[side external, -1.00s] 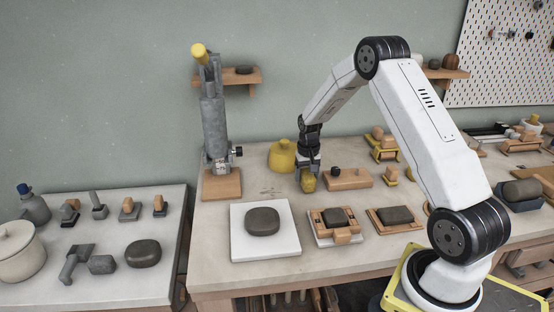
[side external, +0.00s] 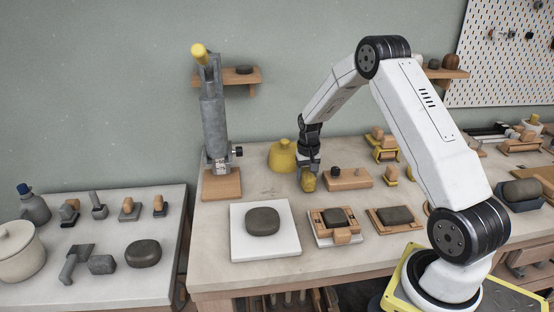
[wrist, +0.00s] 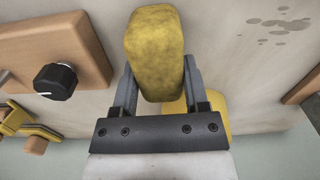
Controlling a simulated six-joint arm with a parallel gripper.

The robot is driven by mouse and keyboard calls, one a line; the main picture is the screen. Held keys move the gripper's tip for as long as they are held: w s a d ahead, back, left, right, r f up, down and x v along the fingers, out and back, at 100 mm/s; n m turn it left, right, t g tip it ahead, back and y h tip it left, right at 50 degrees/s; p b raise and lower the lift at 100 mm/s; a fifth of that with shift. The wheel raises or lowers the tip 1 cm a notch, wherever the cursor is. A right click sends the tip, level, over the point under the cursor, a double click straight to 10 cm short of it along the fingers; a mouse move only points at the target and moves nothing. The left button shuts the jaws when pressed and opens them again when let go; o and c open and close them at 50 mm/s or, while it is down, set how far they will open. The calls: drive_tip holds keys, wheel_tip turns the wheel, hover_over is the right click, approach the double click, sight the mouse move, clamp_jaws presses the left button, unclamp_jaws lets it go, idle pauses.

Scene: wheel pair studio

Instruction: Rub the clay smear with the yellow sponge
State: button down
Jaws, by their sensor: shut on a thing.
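The yellow sponge (side external: 309,182) is gripped at the end of my arm, low over the workbench, and it also shows in the wrist view (wrist: 155,50). My gripper (side external: 308,168) is shut on it, with one finger on each side (wrist: 157,78). Whether the sponge touches the bench top is hard to tell. The clay smear (wrist: 280,26) shows as brown spots on the pale bench top at the upper right of the wrist view, apart from the sponge. In the side view the smear (side external: 268,191) is faint, left of the sponge.
A yellow rounded container (side external: 283,158) stands close behind the gripper. A wooden block with a black knob (side external: 349,180) lies right of the sponge. A white slab (side external: 240,245) bearing a dark lump lies in front. A grey lever tool on a wooden base (side external: 222,186) stands left of the smear.

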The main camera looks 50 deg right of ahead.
sight(307, 171)
drive_tip(key=shift+r, duration=2.85)
drive_tip(key=w+a+r, duration=0.2)
drive_tip(key=w+a, duration=0.7)
drive_tip(key=a, duration=0.1)
drive_tip(key=shift+w+a+m, duration=0.25)
drive_tip(key=shift+a+m, duration=0.05)
drive_tip(key=shift+a, duration=0.05)
drive_tip(key=shift+f, duration=0.15)
drive_tip(key=shift+f, duration=3.15)
drive_tip(key=shift+s+d+f, duration=0.15)
drive_tip(key=shift+d+f, duration=0.05)
drive_tip(key=shift+s+d, duration=1.95)
